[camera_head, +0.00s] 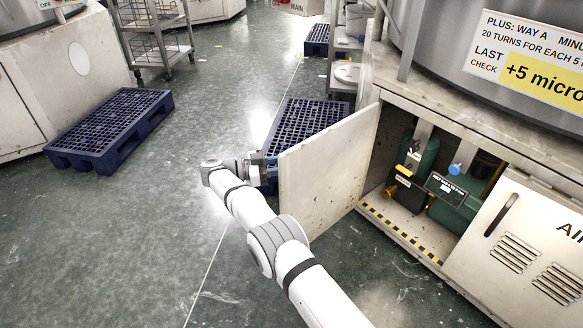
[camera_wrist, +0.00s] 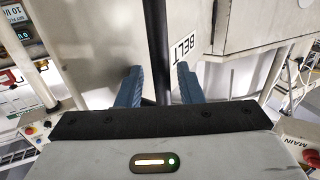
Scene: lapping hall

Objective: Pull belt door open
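The belt door (camera_head: 325,165) is a pale, scuffed panel standing swung wide open from the cabinet in the head view. Its label "BELT" (camera_wrist: 183,48) and a dark vertical bar, seemingly its handle (camera_wrist: 161,40), show in the wrist view. My gripper (camera_head: 270,160) is at the door's outer edge, on its far face. In the wrist view my two blue fingers (camera_wrist: 159,84) stand apart on either side of the bar, with a visible gap on each side. I cannot tell how deep the bar sits between them. The fingertips are mostly hidden by the door in the head view.
The open compartment holds a green motor (camera_head: 455,205) and has a striped sill (camera_head: 400,232). A vented panel (camera_head: 520,250) is right of it. Blue pallets lie behind the door (camera_head: 300,120) and at left (camera_head: 110,125). A wire cart (camera_head: 155,40) stands farther back.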

